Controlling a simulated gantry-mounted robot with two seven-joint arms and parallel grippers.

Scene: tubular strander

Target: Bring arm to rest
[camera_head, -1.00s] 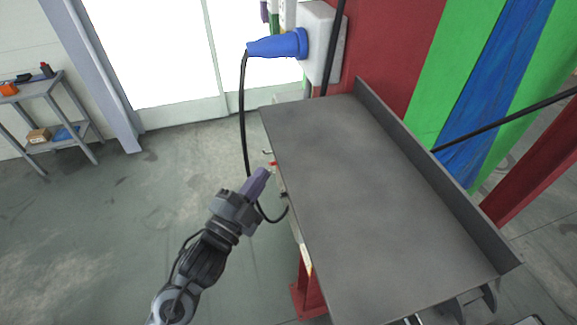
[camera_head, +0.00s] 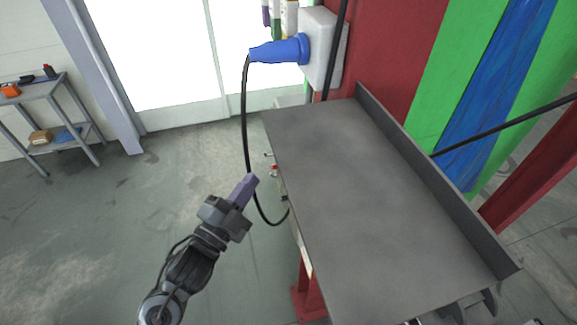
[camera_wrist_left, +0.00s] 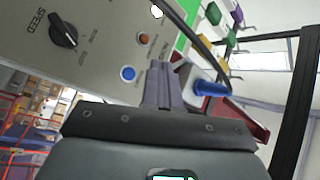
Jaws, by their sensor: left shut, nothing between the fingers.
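My left gripper (camera_head: 246,186) is shut and empty, with purple-grey fingers. It hangs over the open floor just left of the grey metal table (camera_head: 345,190), apart from it. In the left wrist view the shut fingers (camera_wrist_left: 160,85) point toward a grey control panel (camera_wrist_left: 95,45). That panel carries a black speed knob (camera_wrist_left: 63,30), a blue button (camera_wrist_left: 128,73) and a red button (camera_wrist_left: 143,39). My right gripper is not in view.
A blue plug (camera_head: 280,49) sits in a white socket box (camera_head: 322,48) at the back. Its black cable (camera_head: 246,120) hangs down in a loop beside the table. A grey shelf (camera_head: 40,92) with small items stands at far left. The floor at left is clear.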

